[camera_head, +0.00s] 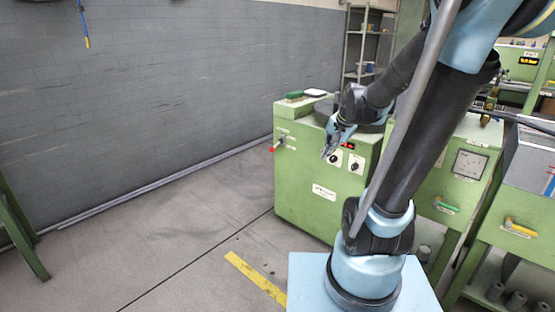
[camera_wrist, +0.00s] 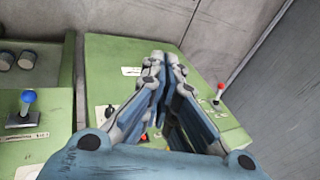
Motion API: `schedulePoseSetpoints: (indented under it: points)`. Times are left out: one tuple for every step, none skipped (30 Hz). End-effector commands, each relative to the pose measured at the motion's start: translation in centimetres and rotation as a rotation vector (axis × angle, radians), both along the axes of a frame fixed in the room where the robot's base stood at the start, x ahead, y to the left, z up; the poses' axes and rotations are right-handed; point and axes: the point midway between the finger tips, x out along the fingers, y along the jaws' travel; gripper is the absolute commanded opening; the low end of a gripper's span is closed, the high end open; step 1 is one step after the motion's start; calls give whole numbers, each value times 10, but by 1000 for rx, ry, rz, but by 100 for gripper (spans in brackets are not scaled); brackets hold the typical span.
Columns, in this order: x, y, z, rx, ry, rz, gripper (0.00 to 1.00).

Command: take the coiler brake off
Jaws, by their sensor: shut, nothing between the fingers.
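The green cabinet (camera_head: 305,182) stands near the grey wall, and its panel also shows in the wrist view (camera_wrist: 105,70). A small lever with a red knob (camera_head: 276,145) sticks out at the cabinet's left front edge. In the wrist view a red-knobbed lever (camera_wrist: 220,88) stands upright to the right of my fingers. No readable label marks either as the coiler brake. My gripper (camera_head: 329,153) is in front of the cabinet's upper front, right of the lever and apart from it. Its fingers (camera_wrist: 165,60) are together and empty, hiding part of the panel.
Black knobs (camera_head: 355,164) sit on the cabinet front. Another green machine (camera_head: 463,170) stands to the right. A blue-knobbed lever (camera_wrist: 28,98) shows at the left of the wrist view. The floor (camera_head: 180,230) left of the cabinet is clear, with a yellow strip (camera_head: 255,277).

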Motion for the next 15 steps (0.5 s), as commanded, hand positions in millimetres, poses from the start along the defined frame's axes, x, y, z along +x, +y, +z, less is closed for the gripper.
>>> schedulePoseSetpoints:
  points:
    - [16,5,1,27,-1,-30,0]
    - [24,8,1,44,-1,-50,0]
    - [36,11,0,69,1,-76,0]
    - [44,14,0,88,2,-98,0]
    - [53,17,-1,106,3,-118,0]
    - [64,21,-2,131,4,-144,0]
    - [72,24,-2,149,7,-165,0]
    - [81,26,-4,168,9,-186,0]
    - [92,30,-5,194,12,-212,0]
    - [101,33,-6,212,14,-233,0]
    - [109,35,-8,230,17,-253,0]
    - [120,39,-11,257,21,-279,0]
    - [128,42,-13,276,24,-300,0]
    - [136,44,-15,295,27,-319,0]
    - [147,48,-18,321,33,-346,0]
